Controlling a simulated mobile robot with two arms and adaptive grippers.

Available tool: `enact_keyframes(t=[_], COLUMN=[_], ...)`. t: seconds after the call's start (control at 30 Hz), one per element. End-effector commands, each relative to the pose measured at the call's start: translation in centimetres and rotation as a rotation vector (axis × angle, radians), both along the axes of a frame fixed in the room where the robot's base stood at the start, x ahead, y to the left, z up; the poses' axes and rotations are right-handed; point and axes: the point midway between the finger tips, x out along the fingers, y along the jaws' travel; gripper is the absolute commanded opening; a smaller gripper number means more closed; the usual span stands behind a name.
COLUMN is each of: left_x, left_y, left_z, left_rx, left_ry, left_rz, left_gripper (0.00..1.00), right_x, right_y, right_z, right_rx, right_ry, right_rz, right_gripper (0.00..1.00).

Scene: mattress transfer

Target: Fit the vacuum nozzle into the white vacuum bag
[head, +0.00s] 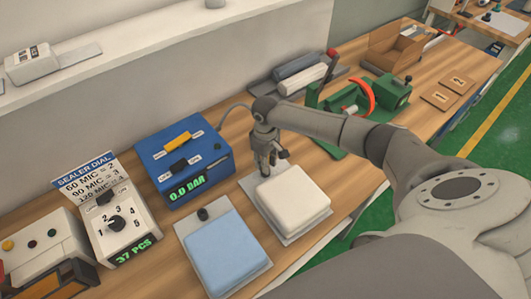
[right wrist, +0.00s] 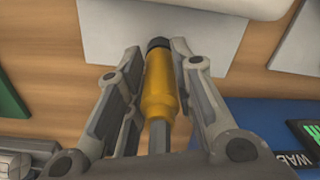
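The white vacuum bag (head: 292,196) lies on a pale sheet at the middle of the table, and part of its pale sheet shows in the right wrist view (right wrist: 110,32). My right gripper (head: 268,167) is over the bag's back edge. In the right wrist view, its fingers are closed around the yellow vacuum nozzle (right wrist: 161,86), whose black tip points toward the pale sheet. I cannot tell whether the tip touches the bag. The bag's opening is not clear behind the gripper. My left gripper is not in view.
The blue vacuum unit (head: 185,160), reading 0.0 BAR, stands behind left with a hose toward my gripper. A blue bag (head: 226,250) lies left of the white one. The sealer dial box (head: 117,222) is farther left. Rolls (head: 302,76) and a green device (head: 391,92) stand at back right.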

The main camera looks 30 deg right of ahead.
Motion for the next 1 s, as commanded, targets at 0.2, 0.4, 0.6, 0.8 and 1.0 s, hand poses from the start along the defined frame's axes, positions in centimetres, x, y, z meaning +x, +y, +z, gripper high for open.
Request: enact_keyframes(t=[0.2, 0.4, 0.6, 0.8, 1.0], left_x=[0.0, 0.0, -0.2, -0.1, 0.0], left_y=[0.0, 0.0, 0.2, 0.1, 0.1], left_z=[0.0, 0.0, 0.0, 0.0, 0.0], left_rx=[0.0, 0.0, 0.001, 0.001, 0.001], left_ry=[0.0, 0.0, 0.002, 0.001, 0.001], left_rz=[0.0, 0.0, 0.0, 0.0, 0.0], left_gripper=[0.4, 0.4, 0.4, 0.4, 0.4], right_x=[0.0, 0.0, 0.0, 0.1, 0.1], right_y=[0.0, 0.0, 0.0, 0.0, 0.0], right_z=[0.0, 0.0, 0.7, 4.3, 8.5], right_rx=[0.0, 0.0, 0.0, 0.001, 0.0], right_ry=[0.0, 0.0, -0.001, -0.005, -0.003], right_rz=[0.0, 0.0, 0.0, 0.001, 0.001], right_gripper=[0.49, 0.49, 0.49, 0.49, 0.49])
